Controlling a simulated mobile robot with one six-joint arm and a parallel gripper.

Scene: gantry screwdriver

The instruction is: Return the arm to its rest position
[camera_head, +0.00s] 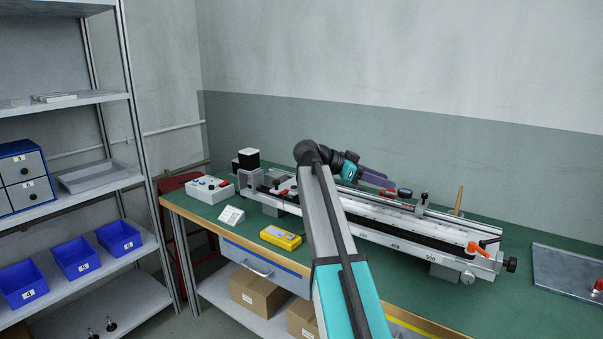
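My arm reaches up from the bottom centre over the front of the green workbench (520,300). Its wrist bends to the right above the long metal gantry rail (390,226). My gripper (388,184) is small and dark with a purplish tint, seen from the side over the back part of the rail. The gap between its fingers cannot be made out, and no held object is discernible. My arm hides part of the rail and the bench's front edge.
A control box (209,189) with buttons, a white card (231,216) and a yellow device (281,237) lie on the left of the bench. A metal plate (565,268) lies at the right. A shelf rack with blue bins (76,258) stands left.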

